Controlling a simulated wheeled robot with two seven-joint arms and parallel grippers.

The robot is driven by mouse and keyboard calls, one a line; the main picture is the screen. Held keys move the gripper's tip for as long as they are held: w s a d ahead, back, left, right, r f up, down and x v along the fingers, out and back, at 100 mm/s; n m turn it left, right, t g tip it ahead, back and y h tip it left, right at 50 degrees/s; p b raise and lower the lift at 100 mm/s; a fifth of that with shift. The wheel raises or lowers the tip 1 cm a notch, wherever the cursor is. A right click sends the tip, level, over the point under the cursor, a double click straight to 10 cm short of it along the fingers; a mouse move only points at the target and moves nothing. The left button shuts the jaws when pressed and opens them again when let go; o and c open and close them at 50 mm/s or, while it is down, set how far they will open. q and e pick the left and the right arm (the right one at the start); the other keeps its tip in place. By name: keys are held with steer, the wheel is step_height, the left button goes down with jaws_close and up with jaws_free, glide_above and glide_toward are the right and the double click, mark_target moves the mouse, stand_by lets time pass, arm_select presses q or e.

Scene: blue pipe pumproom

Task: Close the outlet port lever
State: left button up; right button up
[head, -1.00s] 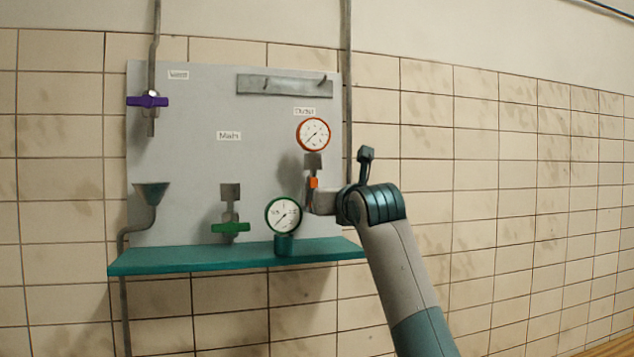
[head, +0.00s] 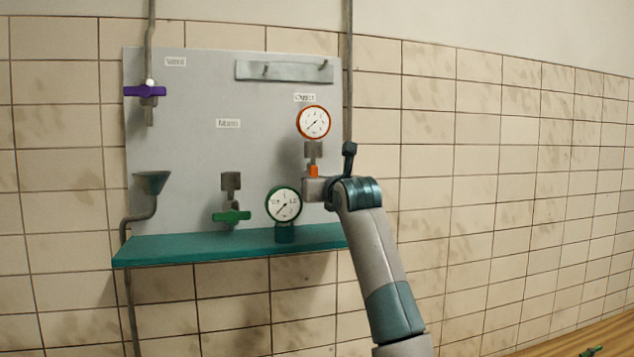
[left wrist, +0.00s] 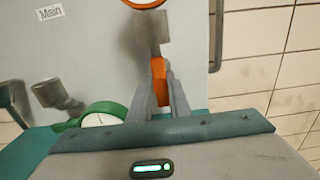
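The outlet valve's orange lever (head: 313,171) hangs upright below a grey fitting, under the orange-rimmed gauge (head: 314,122) at the panel's right. In the left wrist view the lever (left wrist: 158,72) stands between my two grey fingers. My left gripper (left wrist: 160,98) has a finger close against each side of it, with only a narrow gap between the fingers. In the head view my left gripper (head: 311,188) is just below the lever, its fingers mostly hidden. My right gripper is not in view.
A green-rimmed gauge (head: 283,204) stands close left of my gripper on the teal shelf (head: 200,249). A green lever (head: 232,217) and a purple lever (head: 145,91) are further left. A vertical pipe (head: 347,70) runs along the panel's right edge.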

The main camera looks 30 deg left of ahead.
arm_select(q)
jaws_close()
steer(key=shift+s+a+f+n+b, duration=0.1)
steer(key=shift+f+n+b, duration=0.05)
steer(key=shift+n+b, duration=2.65)
steer(key=shift+s+a+f+n+b, duration=0.1)
steer(key=shift+s+n+b, duration=0.05)
steer(key=shift+n+b, duration=2.7)
steer(key=shift+s+a+f+n+b, duration=0.15)
steer(key=shift+n+b, duration=2.05)
steer(key=shift+n, duration=1.15)
